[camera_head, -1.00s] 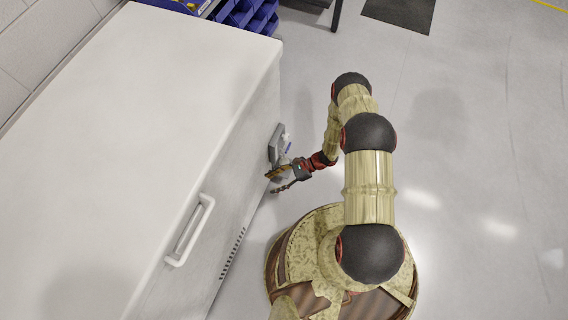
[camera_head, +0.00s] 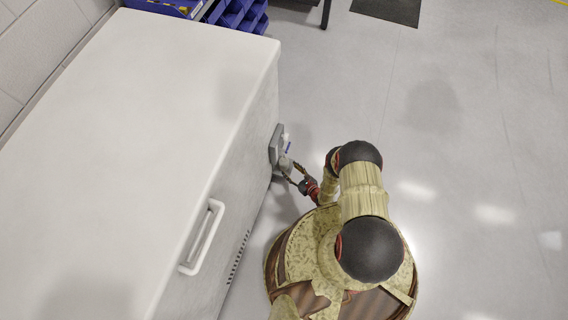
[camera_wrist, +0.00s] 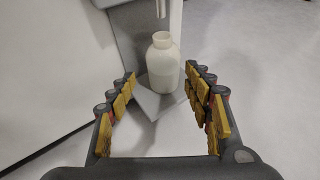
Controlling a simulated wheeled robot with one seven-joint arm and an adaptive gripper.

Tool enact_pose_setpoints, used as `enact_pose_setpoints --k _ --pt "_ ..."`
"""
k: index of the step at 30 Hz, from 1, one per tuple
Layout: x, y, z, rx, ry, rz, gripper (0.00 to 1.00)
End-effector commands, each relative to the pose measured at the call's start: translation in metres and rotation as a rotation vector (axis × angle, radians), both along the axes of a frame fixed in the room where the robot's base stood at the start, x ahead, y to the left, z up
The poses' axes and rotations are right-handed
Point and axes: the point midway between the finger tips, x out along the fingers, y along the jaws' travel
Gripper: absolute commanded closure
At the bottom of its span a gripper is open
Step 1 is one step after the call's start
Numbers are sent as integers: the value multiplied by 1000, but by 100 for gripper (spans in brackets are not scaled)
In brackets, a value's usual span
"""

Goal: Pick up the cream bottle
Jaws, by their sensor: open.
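The cream bottle (camera_wrist: 163,68) stands upright on the base plate of a grey fixture (camera_wrist: 143,28) in the wrist view, under a small spout. My gripper (camera_wrist: 160,82) is open, with a finger on each side of the view and the bottle ahead between the fingertips. Whether the fingertips have reached level with the bottle is hard to tell, and no contact shows. In the head view my gripper (camera_head: 291,170) is beside the grey fixture (camera_head: 276,148); I cannot make out the bottle clearly there.
The fixture sits against the side of a large white cabinet (camera_head: 150,110) with a handle (camera_head: 203,238). Blue bins (camera_head: 238,14) stand beyond the cabinet. The floor (camera_head: 460,130) to the right is clear.

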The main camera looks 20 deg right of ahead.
Motion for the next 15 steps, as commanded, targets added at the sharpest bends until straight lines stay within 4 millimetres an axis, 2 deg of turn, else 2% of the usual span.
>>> enact_pose_setpoints --k 15 --pt "41 11 -21 -5 -15 -2 49"
